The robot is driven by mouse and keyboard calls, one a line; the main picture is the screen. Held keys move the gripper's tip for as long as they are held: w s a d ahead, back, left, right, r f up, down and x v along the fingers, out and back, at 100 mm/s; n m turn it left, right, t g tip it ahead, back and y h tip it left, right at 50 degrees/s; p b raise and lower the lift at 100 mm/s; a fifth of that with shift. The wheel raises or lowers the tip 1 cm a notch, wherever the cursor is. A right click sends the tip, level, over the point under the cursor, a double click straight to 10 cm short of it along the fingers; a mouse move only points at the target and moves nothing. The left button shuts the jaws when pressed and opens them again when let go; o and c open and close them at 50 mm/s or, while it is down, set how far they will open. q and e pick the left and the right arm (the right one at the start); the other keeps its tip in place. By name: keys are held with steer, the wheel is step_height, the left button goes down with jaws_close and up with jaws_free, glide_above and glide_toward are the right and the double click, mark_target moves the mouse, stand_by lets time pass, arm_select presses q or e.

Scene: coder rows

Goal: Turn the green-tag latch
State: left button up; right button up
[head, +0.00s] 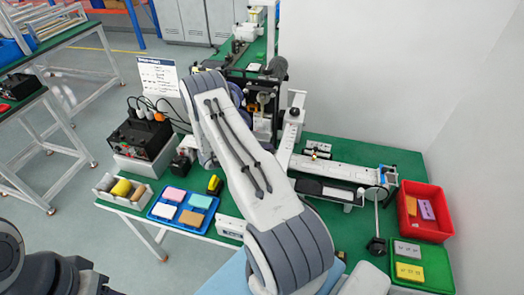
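My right arm rises through the middle of the head view and covers much of the bench. My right gripper (262,106) seems to be at the dark parts just beyond its wrist, beside the machine; it is small and partly hidden. I cannot tell whether its fingers are open or shut, or whether they touch anything. I cannot make out a latch with a green tag; it may be hidden behind my arm or too small to see. My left arm shows only as dark links at the lower left, and its gripper is out of view.
A long machine rail (340,173) lies on the green bench. A blue tray (161,211) of coloured blocks, a white box (106,183) and a black power unit (140,138) are at the left. A white wall bounds the right.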

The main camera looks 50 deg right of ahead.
steer(key=shift+a, duration=0.1)
steer(key=shift+w+a+r+b, duration=0.15)
steer(key=shift+a+b, duration=0.15)
steer(key=b+v, duration=0.3)
steer(key=v, duration=0.6)
steer(key=shift+a+r, duration=0.2)
